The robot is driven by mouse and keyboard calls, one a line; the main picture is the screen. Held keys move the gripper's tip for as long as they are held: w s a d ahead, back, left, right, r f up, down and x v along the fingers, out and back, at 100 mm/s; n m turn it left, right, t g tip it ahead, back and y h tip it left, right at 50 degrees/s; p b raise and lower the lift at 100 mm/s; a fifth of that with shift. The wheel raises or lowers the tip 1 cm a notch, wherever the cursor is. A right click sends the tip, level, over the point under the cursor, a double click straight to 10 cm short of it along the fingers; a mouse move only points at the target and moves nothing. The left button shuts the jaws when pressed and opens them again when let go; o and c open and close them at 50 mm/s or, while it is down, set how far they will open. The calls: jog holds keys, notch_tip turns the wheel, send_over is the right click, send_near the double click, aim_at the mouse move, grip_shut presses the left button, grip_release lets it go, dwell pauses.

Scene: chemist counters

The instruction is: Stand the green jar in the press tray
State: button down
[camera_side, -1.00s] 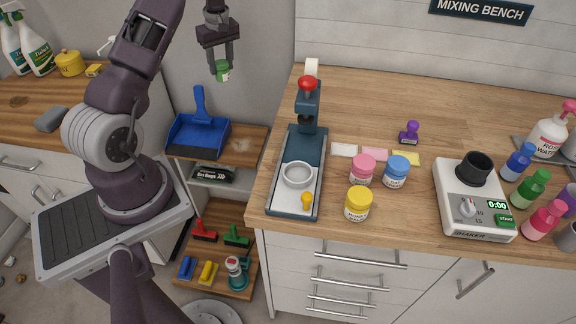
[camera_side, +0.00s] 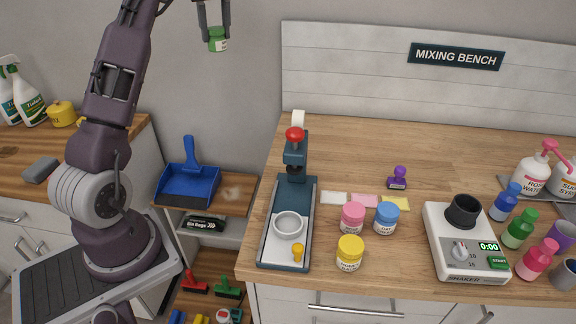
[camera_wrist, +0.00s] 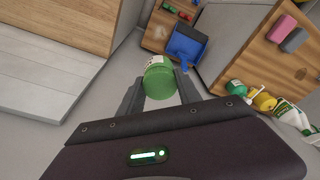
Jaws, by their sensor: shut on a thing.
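The green jar (camera_side: 217,40) is held in the air between the fingers of my gripper (camera_side: 214,28), high above and to the left of the counter. In the wrist view the green jar (camera_wrist: 160,80) sits between both fingertips, its white label partly showing. The press (camera_side: 293,170) stands at the left end of the mixing bench, with a red knob on top. Its tray (camera_side: 274,247) holds a round white ring (camera_side: 289,226) and a small yellow piece (camera_side: 297,252). The jar is well apart from the tray.
Pink (camera_side: 352,217), blue (camera_side: 386,218) and yellow (camera_side: 349,252) jars stand right of the press. A shaker (camera_side: 467,245), several bottles and a purple stamp (camera_side: 398,178) are farther right. A blue dustpan (camera_side: 188,184) lies on a lower shelf at left.

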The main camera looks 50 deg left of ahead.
jog(key=w+d+r+m, duration=0.1)
jog(key=w+d+m, duration=0.2)
jog(key=d, duration=0.8)
jog(key=m+t+h, duration=0.2)
jog(key=m, duration=1.1)
send_over(292, 224)
notch_tip(292, 224, down, 2)
jog(key=f, duration=1.4)
jog(key=s+f, duration=0.1)
jog(key=f, duration=0.6)
jog(key=shift+f, duration=0.2)
jog(key=shift+f, duration=0.25)
jog(key=c, duration=0.8)
grip_release()
jog(key=shift+f, duration=0.1)
jog(key=shift+c, duration=0.2)
